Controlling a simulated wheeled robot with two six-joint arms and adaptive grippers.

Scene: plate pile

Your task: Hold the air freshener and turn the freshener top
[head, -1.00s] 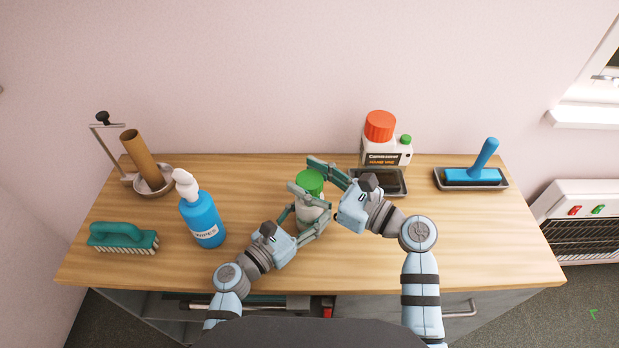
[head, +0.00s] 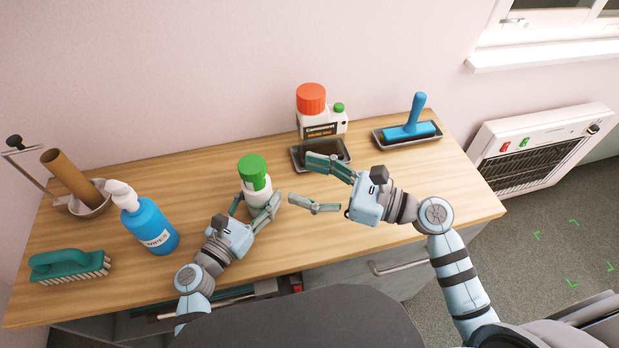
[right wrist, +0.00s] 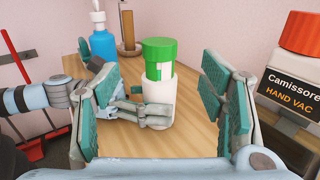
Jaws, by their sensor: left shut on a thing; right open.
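The air freshener, with a white body (head: 258,192) and a green top (head: 252,168), stands upright on the wooden counter. In the right wrist view, the green top (right wrist: 159,49) sits raised above the white body (right wrist: 158,95), with a narrower white and green part showing between them. My left gripper (head: 256,205) is shut on the white body, low down. My right gripper (head: 302,182) is open and empty, to the right of the freshener and apart from it. In the right wrist view its pads frame the freshener, which stands farther off.
A blue pump bottle (head: 150,228), a teal brush (head: 68,264) and a brown tube in a metal holder (head: 70,176) stand at left. Front right counter is clear.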

